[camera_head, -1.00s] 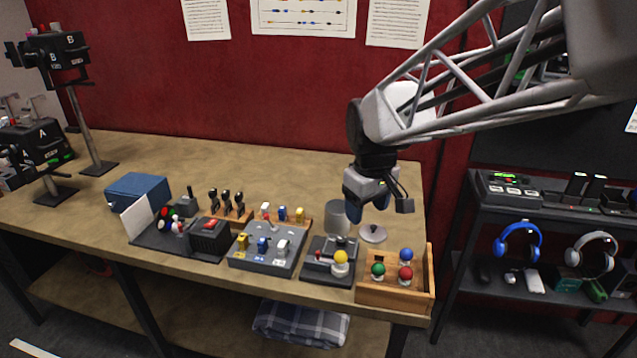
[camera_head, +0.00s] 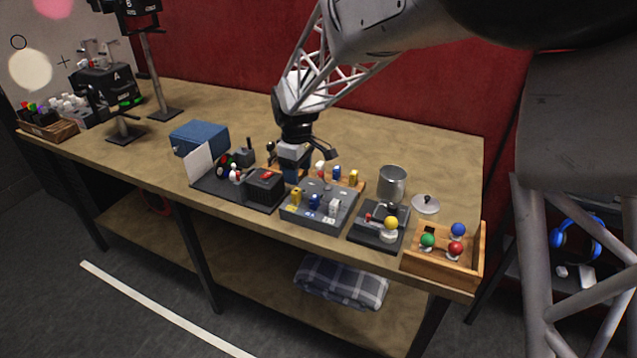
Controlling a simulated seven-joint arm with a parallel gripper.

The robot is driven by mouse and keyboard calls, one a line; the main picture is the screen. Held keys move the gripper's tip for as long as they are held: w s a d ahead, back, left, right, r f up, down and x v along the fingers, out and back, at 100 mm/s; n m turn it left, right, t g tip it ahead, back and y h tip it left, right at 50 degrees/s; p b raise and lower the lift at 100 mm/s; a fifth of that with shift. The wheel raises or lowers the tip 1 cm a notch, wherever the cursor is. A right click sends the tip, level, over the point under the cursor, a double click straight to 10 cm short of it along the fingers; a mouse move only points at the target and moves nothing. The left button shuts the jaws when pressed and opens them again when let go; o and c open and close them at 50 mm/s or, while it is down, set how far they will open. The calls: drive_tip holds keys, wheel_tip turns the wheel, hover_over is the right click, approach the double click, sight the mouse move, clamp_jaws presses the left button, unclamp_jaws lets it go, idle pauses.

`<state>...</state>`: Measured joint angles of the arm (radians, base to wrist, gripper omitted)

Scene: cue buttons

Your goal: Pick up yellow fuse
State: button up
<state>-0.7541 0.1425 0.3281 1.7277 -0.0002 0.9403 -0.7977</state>
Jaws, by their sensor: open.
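A yellow fuse (camera_head: 296,197) stands in the left of the grey fuse box (camera_head: 311,222), beside a blue fuse (camera_head: 314,203) and a white fuse (camera_head: 334,208). A second yellow fuse (camera_head: 353,177) stands at the right end of the wooden rack (camera_head: 359,187) behind the box, beside another blue fuse (camera_head: 337,172) and a white one (camera_head: 320,168). My gripper (camera_head: 291,177) is open and points down behind the box's left side, left of the rack's fuses. It is apart from both yellow fuses. Its fingertips are small and partly hard to see.
A black base with a red button box (camera_head: 265,187) is close left of the fuse box. A black unit with a yellow ball (camera_head: 390,223), a metal mug (camera_head: 392,183), a lid (camera_head: 425,204) and a wooden ball box (camera_head: 440,267) stand to the right. The table behind is clear.

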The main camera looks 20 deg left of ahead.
sight(296, 191)
drive_tip(key=shift+s+a+f, duration=0.1)
drive_tip(key=shift+a+f, duration=0.15)
drive_tip(key=shift+a, duration=0.2)
drive_tip(key=shift+f, duration=0.1)
drive_tip(key=shift+f, duration=1.15)
drive_tip(key=shift+f, duration=0.15)
drive_tip(key=shift+d+f, duration=0.15)
drive_tip(key=shift+f, duration=2.3)
drive_tip(key=shift+c, duration=0.4)
